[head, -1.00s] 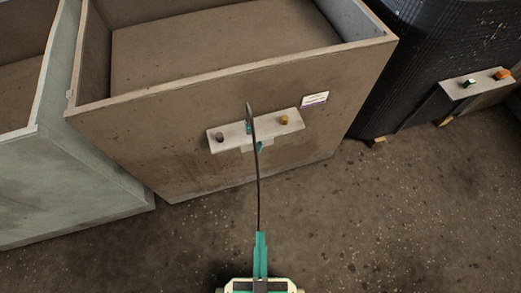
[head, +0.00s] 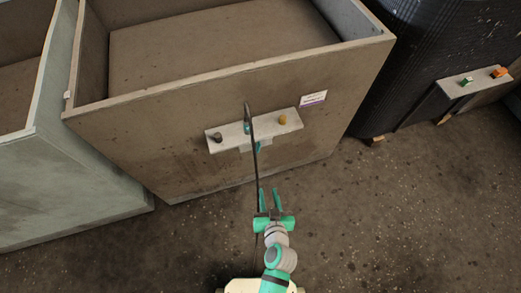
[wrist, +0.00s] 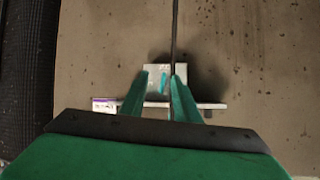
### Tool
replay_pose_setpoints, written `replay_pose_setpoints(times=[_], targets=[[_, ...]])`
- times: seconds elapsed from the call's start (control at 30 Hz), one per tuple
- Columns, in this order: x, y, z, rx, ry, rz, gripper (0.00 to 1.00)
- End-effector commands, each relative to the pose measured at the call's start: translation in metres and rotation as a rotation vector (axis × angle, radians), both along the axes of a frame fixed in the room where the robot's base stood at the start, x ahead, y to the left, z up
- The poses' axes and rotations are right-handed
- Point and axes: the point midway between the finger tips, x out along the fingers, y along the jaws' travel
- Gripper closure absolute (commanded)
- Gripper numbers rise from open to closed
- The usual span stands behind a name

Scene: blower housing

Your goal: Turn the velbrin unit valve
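A pale ledge (head: 273,129) is fixed to the front of a large brown open-topped bin (head: 190,115). It carries a dark knob (head: 217,137) at left, a yellow knob (head: 283,119) at right and a teal part (head: 247,128) between them. A label (head: 313,99) beside it is too small to read, so I cannot tell which part is the velbrin valve. My gripper (head: 268,190) is open and empty, below and in front of the ledge. In the wrist view its fingers (wrist: 161,80) overlap the ledge (wrist: 208,105), with no contact visible.
A dark thin cable or rod (head: 257,165) runs down from the ledge's middle, passing close to a finger. A black ribbed tank (head: 430,60) at right has another ledge with green and orange knobs (head: 500,72). A pale bin (head: 70,175) stands left. The floor in front is clear.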

Motion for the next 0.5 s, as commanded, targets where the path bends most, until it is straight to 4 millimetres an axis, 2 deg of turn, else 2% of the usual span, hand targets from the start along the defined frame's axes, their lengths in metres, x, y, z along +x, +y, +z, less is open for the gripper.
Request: replay_pose_setpoints(times=[0.03,0.2,0.33,0.5], targets=[[0.020,-0.004,0.001,0.012,-0.011,0.025,0.71],[0.066,-0.007,0.010,0.046,-0.051,0.132,0.71],[0.089,-0.009,0.020,0.058,-0.083,0.195,0.71],[0.101,-0.008,0.026,0.064,-0.104,0.237,0.71]])
